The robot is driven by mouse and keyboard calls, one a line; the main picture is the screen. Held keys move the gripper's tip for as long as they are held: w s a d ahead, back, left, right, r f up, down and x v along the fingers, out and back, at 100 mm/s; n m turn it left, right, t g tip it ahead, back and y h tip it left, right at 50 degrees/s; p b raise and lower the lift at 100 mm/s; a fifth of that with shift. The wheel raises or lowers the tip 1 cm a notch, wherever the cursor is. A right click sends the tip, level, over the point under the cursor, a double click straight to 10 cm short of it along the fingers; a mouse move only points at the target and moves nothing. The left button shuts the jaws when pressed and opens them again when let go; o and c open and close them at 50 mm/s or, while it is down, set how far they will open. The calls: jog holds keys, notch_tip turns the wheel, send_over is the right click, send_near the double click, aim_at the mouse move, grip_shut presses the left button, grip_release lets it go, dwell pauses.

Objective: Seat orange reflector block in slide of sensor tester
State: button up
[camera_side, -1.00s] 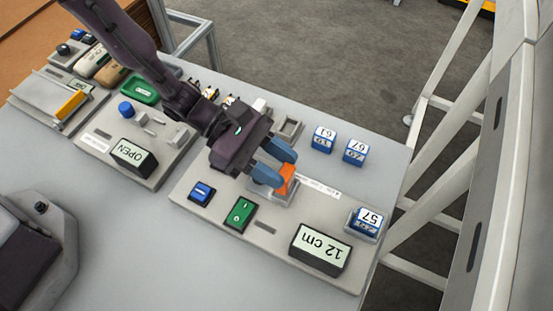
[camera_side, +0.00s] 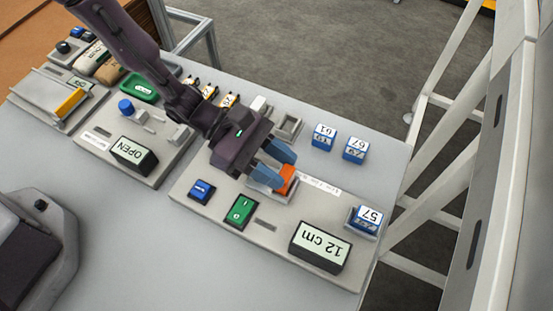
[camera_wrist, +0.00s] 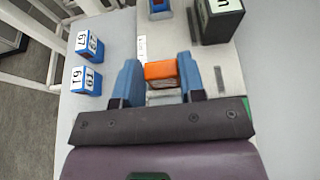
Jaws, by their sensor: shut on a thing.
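The orange reflector block (camera_side: 288,178) sits low at the slide (camera_side: 262,186) of the sensor tester (camera_side: 283,223). The block also shows in the wrist view (camera_wrist: 161,72), upright between the two blue fingers. My gripper (camera_side: 281,164) is shut on the block. In the wrist view a grey-white part of the slide (camera_wrist: 164,95) shows just on the near side of the block. The fingers hide part of the slide, so I cannot tell whether the block rests fully on its floor. The tester's display (camera_side: 320,246) reads 12 cm.
Blue numbered blocks 61 (camera_side: 324,136) and 67 (camera_side: 356,149) stand behind the tester. Block 57 (camera_side: 366,219) sits in a holder at its right end. A green rocker switch (camera_side: 241,211) and a blue button (camera_side: 202,190) are in front. An empty square holder (camera_side: 288,127) stands behind.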

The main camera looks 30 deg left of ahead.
jog(key=shift+f, duration=0.15)
jog(key=o, duration=1.5)
jog(key=shift+r, duration=3.5)
